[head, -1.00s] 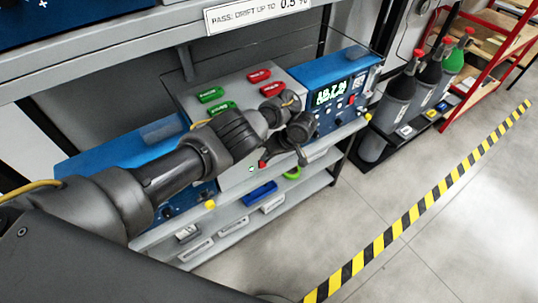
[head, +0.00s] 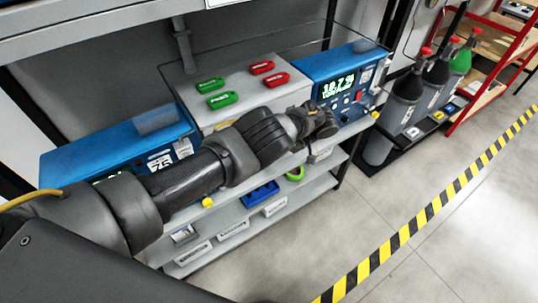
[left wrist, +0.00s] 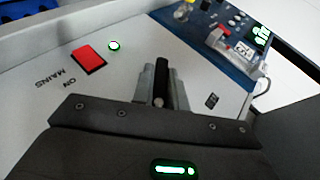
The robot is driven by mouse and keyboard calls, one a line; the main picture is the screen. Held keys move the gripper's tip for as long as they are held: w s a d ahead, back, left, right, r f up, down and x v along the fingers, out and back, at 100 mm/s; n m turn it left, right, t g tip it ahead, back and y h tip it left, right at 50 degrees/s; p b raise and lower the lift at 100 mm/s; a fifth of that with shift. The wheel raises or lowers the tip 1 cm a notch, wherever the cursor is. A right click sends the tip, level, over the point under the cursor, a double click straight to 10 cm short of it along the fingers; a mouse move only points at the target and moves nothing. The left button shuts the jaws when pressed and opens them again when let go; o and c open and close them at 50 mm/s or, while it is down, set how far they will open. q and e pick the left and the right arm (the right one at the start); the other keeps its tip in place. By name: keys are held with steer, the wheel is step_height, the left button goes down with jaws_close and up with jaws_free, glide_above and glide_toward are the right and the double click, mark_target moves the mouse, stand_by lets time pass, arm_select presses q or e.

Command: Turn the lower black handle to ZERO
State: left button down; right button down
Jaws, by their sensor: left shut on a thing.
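The black handle (left wrist: 161,76) stands out from the light grey panel in the left wrist view. My left gripper (left wrist: 162,92) is shut on it, with one grey finger on each side. In the head view my left gripper (head: 320,124) is at the front of the grey cabinet (head: 277,98), near its right end. My arm and gripper hide the handle and most of the cabinet front there. A small dark label (left wrist: 212,100) is right of the handle; I cannot read it. No ZERO mark is readable. My right gripper is not in view.
A red MAINS switch (left wrist: 88,59) and a green lamp (left wrist: 114,46) are left of the handle. A blue instrument (head: 345,72) with a lit display adjoins the cabinet on the right. Red and green handles lie on top. Gas bottles (head: 405,95) stand farther right.

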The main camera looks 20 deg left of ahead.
arm_select(q)
steer(key=shift+b, duration=0.3)
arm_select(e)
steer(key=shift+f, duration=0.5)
arm_select(q)
steer(key=shift+r+y, duration=0.1)
steer(key=shift+y, duration=0.2)
steer(key=c, duration=1.4)
jaws_free()
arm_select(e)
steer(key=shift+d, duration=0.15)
